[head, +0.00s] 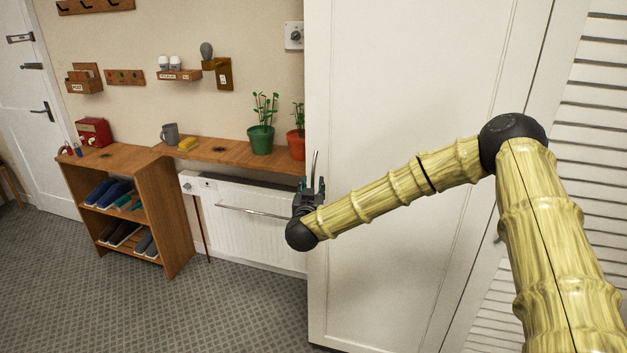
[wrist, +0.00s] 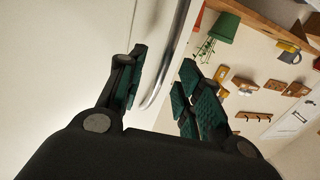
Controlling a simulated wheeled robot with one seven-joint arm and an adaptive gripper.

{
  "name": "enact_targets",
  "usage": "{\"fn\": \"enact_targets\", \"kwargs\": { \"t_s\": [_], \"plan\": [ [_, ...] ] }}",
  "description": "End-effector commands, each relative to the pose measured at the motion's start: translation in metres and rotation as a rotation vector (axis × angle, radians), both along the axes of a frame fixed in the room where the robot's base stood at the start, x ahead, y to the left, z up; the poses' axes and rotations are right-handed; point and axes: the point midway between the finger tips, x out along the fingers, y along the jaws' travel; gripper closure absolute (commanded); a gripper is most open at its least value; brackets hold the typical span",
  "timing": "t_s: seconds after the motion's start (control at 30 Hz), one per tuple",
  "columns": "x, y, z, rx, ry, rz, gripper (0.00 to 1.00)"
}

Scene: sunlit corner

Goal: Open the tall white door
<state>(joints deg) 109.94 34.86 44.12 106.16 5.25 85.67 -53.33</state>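The tall white door (head: 410,110) is a flat panel filling the middle of the head view; it also fills the left of the wrist view (wrist: 60,60). Its upright, curved metal handle (head: 315,165) is near the left edge. My gripper (head: 309,190) is at the lower part of this handle. In the wrist view my gripper (wrist: 163,88) is open, and the handle (wrist: 168,62) runs down into the space between the two fingers. I see no clear contact of the fingers with it. I cannot tell whether the door is fully closed.
A wooden shelf (head: 130,162) with shoes and a white radiator (head: 245,225) stand left of the door. Plant pots (head: 261,140) sit on the ledge near its edge. A louvred panel (head: 590,120) is at the right. Carpet (head: 215,310) in front is clear.

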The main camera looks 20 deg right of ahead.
Motion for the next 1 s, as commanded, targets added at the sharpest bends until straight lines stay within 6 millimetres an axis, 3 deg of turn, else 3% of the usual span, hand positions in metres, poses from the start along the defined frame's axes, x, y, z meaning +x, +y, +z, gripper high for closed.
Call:
{"fn": "enact_targets", "kwargs": {
  "t_s": [0.23, 0.6, 0.67, 0.8, 1.0],
  "plan": [
    [0.022, -0.010, 0.001, 0.000, 0.000, -0.001, 0.65],
    [0.026, -0.011, 0.000, 0.000, 0.001, 0.001, 0.65],
    [0.026, -0.011, 0.000, 0.000, 0.001, 0.001, 0.72],
    [0.026, -0.011, 0.000, 0.000, 0.001, 0.000, 0.98],
    [0.026, -0.011, 0.000, 0.000, 0.001, 0.000, 1.00]
  ]
}}
